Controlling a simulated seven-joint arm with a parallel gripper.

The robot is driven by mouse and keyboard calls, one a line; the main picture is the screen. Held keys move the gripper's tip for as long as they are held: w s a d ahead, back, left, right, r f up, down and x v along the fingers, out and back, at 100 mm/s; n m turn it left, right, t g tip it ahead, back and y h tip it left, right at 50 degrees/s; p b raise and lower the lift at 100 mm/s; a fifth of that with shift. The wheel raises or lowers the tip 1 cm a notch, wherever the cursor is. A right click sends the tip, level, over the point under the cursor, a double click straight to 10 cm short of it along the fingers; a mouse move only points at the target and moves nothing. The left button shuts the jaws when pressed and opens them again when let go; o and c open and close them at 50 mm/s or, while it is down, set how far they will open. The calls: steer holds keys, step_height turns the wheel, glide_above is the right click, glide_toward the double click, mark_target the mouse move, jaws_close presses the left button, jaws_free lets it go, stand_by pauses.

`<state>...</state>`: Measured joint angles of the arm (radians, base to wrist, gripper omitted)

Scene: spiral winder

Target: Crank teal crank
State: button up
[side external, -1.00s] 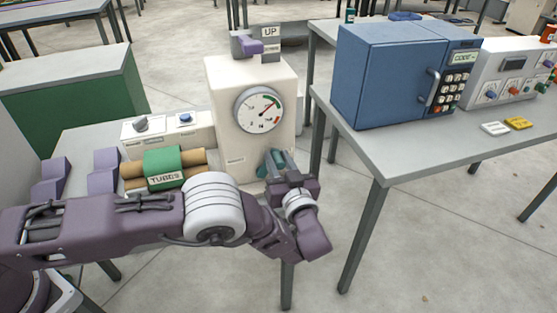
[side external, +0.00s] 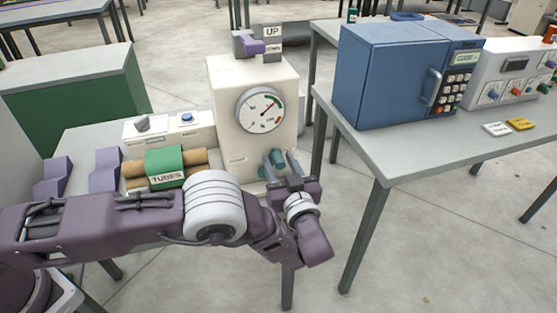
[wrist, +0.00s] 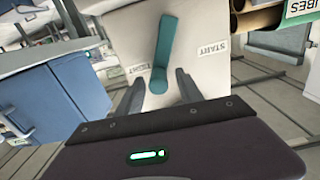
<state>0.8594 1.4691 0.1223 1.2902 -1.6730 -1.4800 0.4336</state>
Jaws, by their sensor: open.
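The teal crank (side external: 277,160) is on the lower front of the cream winder box (side external: 231,100), which carries a round dial (side external: 261,110). In the wrist view the crank (wrist: 162,55) is a teal bar, with a "TIGHT" label (wrist: 136,69) on its left and a "START" label (wrist: 211,48) on its right. My gripper (side external: 280,164) is open at the winder's front. In the wrist view its two fingers (wrist: 160,85) stand apart, one on either side of the crank's lower end, with gaps visible. I cannot tell whether the fingertips reach past the crank in depth.
A purple lever (side external: 250,46) by an "UP" sign (side external: 268,32) sits on the winder. Tubes in a green wrap (side external: 164,164) lie to its left, near my arm. A blue cabinet (side external: 385,75) stands on the right table (side external: 400,160). Floor between tables is free.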

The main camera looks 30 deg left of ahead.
steer(key=v, duration=0.6)
steer(key=w+d+r+m+t+h, duration=0.1)
steer(key=w+r+h, duration=0.5)
steer(key=r, duration=0.5)
steer(key=w+d+r+m+h, duration=0.1)
steer(key=w+r+h, duration=0.4)
steer(key=r, duration=0.6)
steer(key=s+a+r+m+g+h, duration=0.1)
steer(key=s+a+r+m+h, duration=0.35)
steer(key=s+r, duration=0.45)
steer(key=s+a+r+m+g+h, duration=0.1)
steer(key=s+a+g, duration=0.15)
steer(key=s, duration=0.45)
steer(key=s+a+m+g, duration=0.1)
steer(key=s+a, duration=0.2)
steer(key=s, duration=0.4)
steer(key=s+a+f+g+y, duration=0.1)
steer(key=s+a+f, duration=0.2)
steer(key=s, duration=0.4)
steer(key=s+a+f+g+y, duration=0.1)
steer(key=s+a+f, duration=0.2)
steer(key=s, duration=0.4)
steer(key=s+a+f+g+y, duration=0.1)
steer(key=s+a+f, duration=0.2)
steer(key=s, duration=0.4)
steer(key=shift+a+g+y, duration=0.35)
steer(key=shift+a, duration=0.25)
